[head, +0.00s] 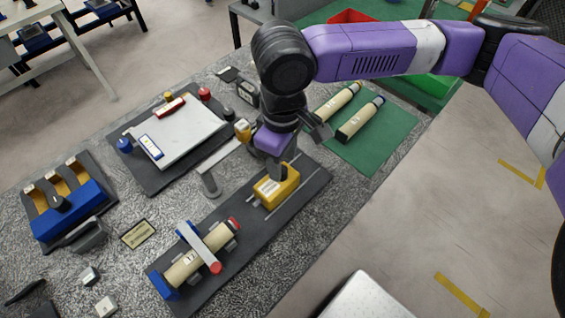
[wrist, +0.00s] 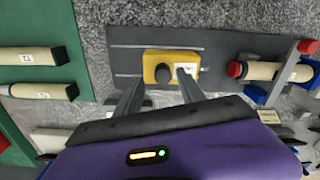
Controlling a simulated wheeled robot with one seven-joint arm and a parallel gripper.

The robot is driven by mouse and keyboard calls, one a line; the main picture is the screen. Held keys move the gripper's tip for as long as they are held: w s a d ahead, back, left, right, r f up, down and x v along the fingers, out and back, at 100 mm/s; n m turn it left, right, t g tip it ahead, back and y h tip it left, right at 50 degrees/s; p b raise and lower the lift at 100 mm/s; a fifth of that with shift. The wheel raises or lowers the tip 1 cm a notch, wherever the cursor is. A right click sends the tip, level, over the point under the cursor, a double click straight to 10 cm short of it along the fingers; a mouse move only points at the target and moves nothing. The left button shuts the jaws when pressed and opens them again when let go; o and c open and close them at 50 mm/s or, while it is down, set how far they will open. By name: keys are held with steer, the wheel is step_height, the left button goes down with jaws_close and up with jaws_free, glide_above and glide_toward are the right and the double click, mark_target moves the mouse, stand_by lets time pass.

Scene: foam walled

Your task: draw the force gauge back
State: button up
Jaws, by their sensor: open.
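The force gauge is the yellow block (head: 276,186) on grey rails on a dark mat. It also shows in the wrist view (wrist: 171,67), with a dark round knob and a pale label on its top. My gripper (wrist: 160,92) is open, its fingers pointing toward the near side of the gauge, apart from each other. In the head view my gripper (head: 277,172) is just above the gauge's back edge and hides part of it. I cannot tell whether a finger touches the gauge.
A foam cylinder (head: 190,266) lies under a grey clamp bar (head: 206,250) on the same mat. Two foam cylinders lie on a green mat (head: 385,140). A white plate (head: 175,135) and a blue rack (head: 70,214) stand left. A grey bracket (head: 210,183) stands close to the gauge.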

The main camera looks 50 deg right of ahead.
steer(key=shift+r, duration=2.75)
